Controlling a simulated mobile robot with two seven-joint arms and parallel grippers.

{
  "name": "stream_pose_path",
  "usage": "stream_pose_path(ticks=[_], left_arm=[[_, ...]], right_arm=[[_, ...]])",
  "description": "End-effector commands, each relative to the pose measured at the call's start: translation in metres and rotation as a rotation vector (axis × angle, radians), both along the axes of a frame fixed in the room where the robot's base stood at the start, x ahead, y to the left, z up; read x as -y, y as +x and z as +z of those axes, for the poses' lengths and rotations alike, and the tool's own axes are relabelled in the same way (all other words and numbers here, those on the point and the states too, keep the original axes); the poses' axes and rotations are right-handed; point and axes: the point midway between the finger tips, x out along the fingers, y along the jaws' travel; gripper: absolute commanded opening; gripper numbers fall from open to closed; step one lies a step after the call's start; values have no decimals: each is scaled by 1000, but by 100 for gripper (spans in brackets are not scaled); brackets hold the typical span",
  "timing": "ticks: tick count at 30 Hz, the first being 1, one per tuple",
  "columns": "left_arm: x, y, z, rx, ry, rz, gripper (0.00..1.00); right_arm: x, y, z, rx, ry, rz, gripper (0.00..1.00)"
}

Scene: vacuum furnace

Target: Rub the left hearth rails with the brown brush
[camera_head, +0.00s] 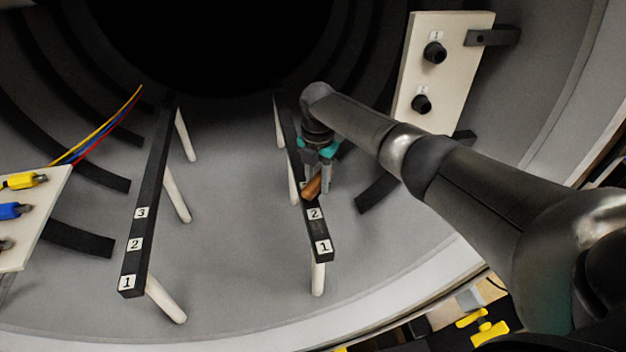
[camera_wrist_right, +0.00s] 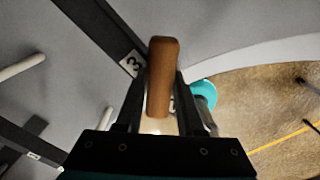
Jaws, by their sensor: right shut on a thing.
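The left hearth rail (camera_head: 151,205) is a dark bar with labels 1, 2 and 3, on white posts at the left of the chamber. The right rail (camera_head: 321,230) is a similar bar right of centre. My right gripper (camera_head: 318,185) is shut on the brown brush (camera_head: 312,187), above or beside the right rail near label 2. In the wrist view the brush (camera_wrist_right: 163,75) stands between the fingers, next to a rail (camera_wrist_right: 95,25) at label 3. Its bristles are hidden, and I cannot tell whether it touches the rail. My left gripper is not in view.
A white panel with yellow and blue connectors (camera_head: 35,205) stands at the left, with coloured wires behind. A white panel with two black knobs (camera_head: 440,75) stands at the upper right. Dark curved strips line the chamber wall. The space between the rails is clear.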

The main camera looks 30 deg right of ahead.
Motion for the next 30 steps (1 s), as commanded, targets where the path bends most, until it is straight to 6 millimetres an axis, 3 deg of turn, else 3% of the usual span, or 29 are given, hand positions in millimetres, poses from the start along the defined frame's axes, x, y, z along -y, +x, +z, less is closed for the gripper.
stream_pose_path(ticks=[7,23,30], left_arm=[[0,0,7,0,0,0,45],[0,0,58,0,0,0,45],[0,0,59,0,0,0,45]], right_arm=[[-1,0,7,1,1,0,0],[-1,0,59,1,1,1,0],[-1,0,60,0,0,1,0]])
